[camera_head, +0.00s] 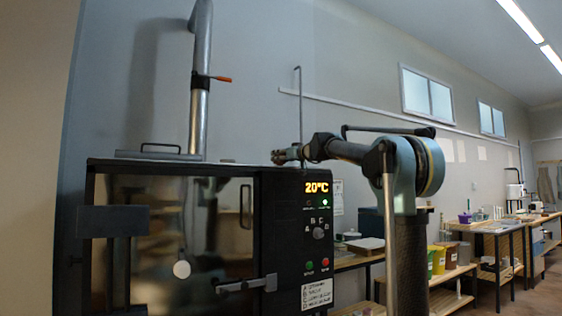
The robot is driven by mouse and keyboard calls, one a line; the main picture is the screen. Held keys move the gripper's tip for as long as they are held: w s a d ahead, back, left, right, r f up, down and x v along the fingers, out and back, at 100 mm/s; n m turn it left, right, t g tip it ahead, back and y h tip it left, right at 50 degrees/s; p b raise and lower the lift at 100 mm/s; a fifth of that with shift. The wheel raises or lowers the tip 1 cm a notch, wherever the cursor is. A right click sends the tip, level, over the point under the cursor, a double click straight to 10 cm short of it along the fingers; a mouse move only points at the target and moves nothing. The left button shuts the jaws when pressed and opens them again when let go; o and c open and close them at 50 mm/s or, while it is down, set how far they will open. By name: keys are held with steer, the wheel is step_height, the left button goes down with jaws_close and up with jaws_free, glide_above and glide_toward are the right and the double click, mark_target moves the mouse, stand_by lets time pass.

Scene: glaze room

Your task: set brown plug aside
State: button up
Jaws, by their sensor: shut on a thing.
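My gripper (284,156) is at the end of my arm, just above the right part of the black kiln's top (225,163). It points left and is shut on a small brownish thing at its tip, which looks like the brown plug (277,157). The plug is tiny here and partly covered by the fingers, so its shape is not clear. I cannot tell whether it touches the kiln top.
The kiln's panel (318,240) reads 20°C. A lidded handle plate (158,153) and a metal flue (200,110) with an orange lever (221,79) stand at left. A thin hooked rod (299,100) rises behind my gripper. Benches with tubs (438,260) stand right.

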steer(key=o, duration=1.1)
steer(key=v, duration=1.2)
